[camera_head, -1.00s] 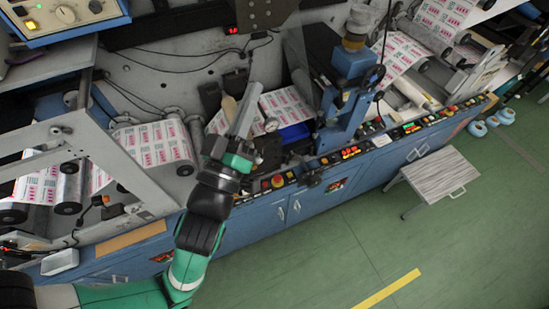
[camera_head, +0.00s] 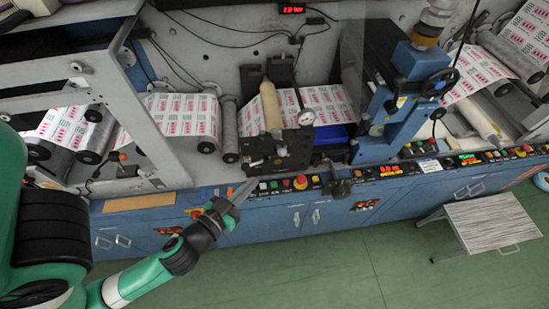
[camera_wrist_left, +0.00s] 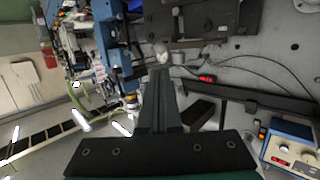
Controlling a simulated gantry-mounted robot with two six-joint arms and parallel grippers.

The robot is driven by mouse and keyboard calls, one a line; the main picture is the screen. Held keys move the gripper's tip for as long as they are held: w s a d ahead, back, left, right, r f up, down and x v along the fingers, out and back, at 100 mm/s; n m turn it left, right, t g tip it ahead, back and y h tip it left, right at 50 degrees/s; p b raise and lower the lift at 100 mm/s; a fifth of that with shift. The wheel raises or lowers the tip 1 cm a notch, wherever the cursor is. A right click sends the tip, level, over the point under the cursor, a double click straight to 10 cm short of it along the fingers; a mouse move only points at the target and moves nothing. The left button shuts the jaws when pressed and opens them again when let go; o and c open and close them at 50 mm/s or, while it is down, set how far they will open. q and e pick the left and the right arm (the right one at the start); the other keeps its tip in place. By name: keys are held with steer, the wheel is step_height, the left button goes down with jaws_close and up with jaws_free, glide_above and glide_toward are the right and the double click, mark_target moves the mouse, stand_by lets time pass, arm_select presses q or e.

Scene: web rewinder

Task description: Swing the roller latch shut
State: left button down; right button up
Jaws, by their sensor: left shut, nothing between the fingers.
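My left gripper (camera_head: 243,191) is shut and empty, in front of the machine's front edge, with its fingers pointing up and right. In the left wrist view its shut fingers (camera_wrist_left: 160,100) point away with nothing between them. My right gripper is not in view.
Printed web (camera_head: 180,115) runs over rollers behind. A blue press column (camera_head: 415,85) stands to the right. A row of coloured buttons (camera_head: 300,182) and a dark bracket (camera_head: 340,187) line the front edge. The green floor (camera_head: 300,270) is open; a small table (camera_head: 490,222) stands right.

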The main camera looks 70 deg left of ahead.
mark_target(280, 155)
arm_select(q)
steer(key=p+x, duration=0.4)
steer(key=x, duration=0.6)
steer(key=shift+w+a+r, duration=0.1)
steer(key=shift+w, duration=0.15)
steer(key=shift+w+a+f, duration=0.25)
steer(key=shift+w+a, duration=0.1)
steer(key=shift+w, duration=0.2)
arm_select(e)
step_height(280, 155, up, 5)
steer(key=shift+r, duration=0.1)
